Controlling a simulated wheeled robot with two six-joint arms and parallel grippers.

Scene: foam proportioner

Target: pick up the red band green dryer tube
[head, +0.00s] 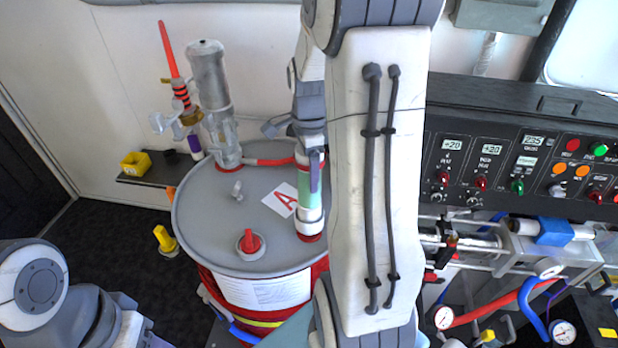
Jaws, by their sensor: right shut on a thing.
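The dryer tube (309,187) is a clear-and-green upright cylinder with a red band near its top and a red end at its bottom. It shows over the right part of the grey drum lid (215,215). My right gripper (308,132) comes down from above and is shut on the tube's upper end. My right forearm hides what lies just right of the tube. I cannot tell whether the tube's foot touches the lid. Links of my left arm show at the bottom left; its gripper is out of view.
A control panel (520,160) with gauges and hoses below stands at right. A small shelf (150,178) is at left.

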